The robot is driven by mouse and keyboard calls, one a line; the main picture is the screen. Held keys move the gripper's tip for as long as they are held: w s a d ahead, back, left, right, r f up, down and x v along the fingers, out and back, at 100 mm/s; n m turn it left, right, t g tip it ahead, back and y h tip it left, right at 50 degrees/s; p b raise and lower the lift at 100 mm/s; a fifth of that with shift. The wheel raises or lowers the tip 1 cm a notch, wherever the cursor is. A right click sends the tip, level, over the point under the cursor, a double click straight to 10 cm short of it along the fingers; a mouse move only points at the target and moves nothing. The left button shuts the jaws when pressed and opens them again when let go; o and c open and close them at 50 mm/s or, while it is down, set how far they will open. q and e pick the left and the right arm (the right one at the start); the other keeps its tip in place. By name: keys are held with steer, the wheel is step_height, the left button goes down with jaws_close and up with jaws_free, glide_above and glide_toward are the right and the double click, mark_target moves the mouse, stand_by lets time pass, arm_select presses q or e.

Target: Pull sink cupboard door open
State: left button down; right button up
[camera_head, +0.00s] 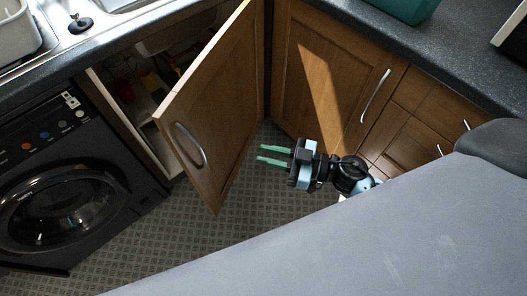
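The sink cupboard door (213,112) is a brown wooden panel below the sink. It stands wide open, swung out from the cupboard, and its metal handle (190,146) faces left. The dark cupboard inside (140,85) shows behind it with a few coloured items. My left gripper is not in view.
A black washing machine (62,190) stands left of the cupboard. A closed corner cupboard (325,80) and drawers (405,130) are at the right. A dark worktop (450,50) runs above them. Patterned floor (150,235) is clear below the door.

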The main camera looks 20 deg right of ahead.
steer(key=shift+x, duration=0.8)
steer(key=shift+c, duration=0.3)
jaws_close()
stand_by(0.6)
steer(key=shift+o, duration=0.3)
jaws_free()
steer(key=v, duration=0.7)
steer(key=shift+s+d, duration=0.25)
steer(key=shift+d, duration=0.1)
